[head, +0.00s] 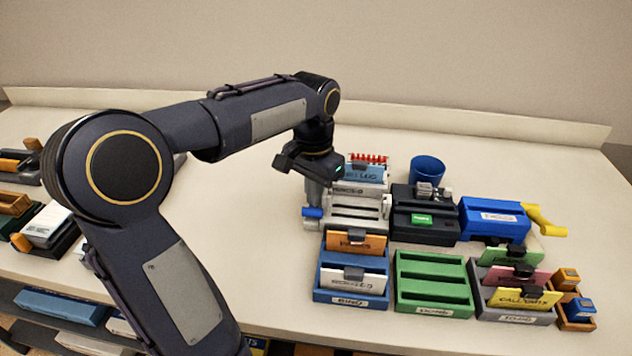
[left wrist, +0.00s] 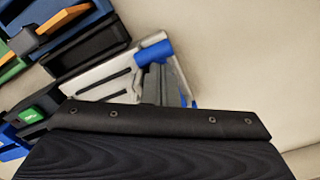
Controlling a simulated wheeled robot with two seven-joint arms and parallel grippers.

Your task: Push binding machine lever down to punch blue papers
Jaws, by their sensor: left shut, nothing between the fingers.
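The grey-white binding machine (head: 345,226) stands on the table, right of my left arm. Its lever is at its left side, with a blue handle (head: 312,212) low beside the machine body. The handle (left wrist: 153,53) also shows in the left wrist view, with grey bars by it. The blue papers (head: 364,174) stand at the back of the machine near a red comb (head: 368,159). My left gripper (head: 312,166) is shut and empty, above the lever side; whether it touches the lever is hidden. My right gripper is out of view.
A black punch-like device (head: 425,232), a blue machine with a yellow crank (head: 495,218) and a blue cup (head: 427,170) stand to the right. Blue, green (head: 432,282) and grey card trays line the front.

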